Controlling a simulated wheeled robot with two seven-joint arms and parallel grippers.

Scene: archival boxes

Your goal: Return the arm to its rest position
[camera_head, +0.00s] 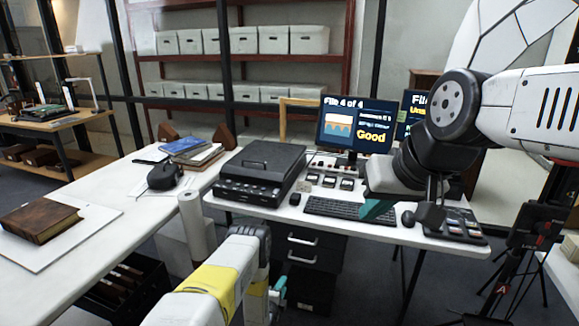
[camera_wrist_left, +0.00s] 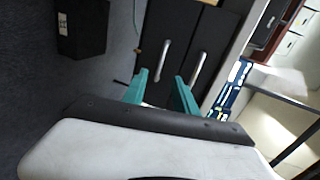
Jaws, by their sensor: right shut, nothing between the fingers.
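My left arm comes in from the bottom of the head view, bent, with a yellow-banded link. Its gripper (camera_head: 279,288) hangs low, beside the black drawer unit and below the desk top, mostly hidden by the arm. In the left wrist view the gripper's two teal fingers (camera_wrist_left: 161,80) stand apart with nothing between them. My right arm comes in from the upper right over the desk.
The desk (camera_head: 350,230) carries a black scanner (camera_head: 262,170), a keyboard (camera_head: 338,208), a mouse (camera_head: 408,219) and a monitor (camera_head: 356,128). A black drawer unit (camera_head: 307,255) stands under it. A brown book (camera_head: 40,219) lies on the white table at left. A tripod stands at right.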

